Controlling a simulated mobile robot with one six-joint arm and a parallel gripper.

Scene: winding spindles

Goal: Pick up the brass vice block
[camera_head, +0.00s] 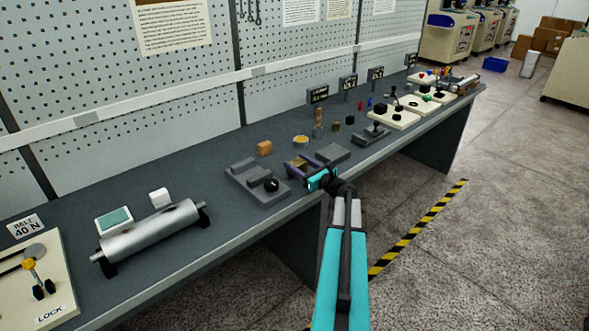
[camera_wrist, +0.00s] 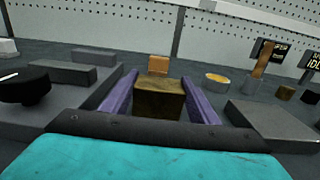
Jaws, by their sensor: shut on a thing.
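The brass vice block (camera_wrist: 160,100) is a dull brown-gold block between the purple fingers of my gripper (camera_wrist: 160,103) in the wrist view. The fingers are shut on its two sides. In the head view my gripper (camera_head: 300,166) is low over the bench, between two grey fixture parts, and the block is small and partly hidden by it. I cannot tell whether the block's underside touches anything.
A grey fixture with a black knob (camera_head: 271,184) stands close left, and a flat grey block (camera_head: 332,152) close right. An orange-brown block (camera_head: 264,148) and a yellow-topped dish (camera_head: 301,141) stand behind. A silver roller (camera_head: 150,230) lies farther left.

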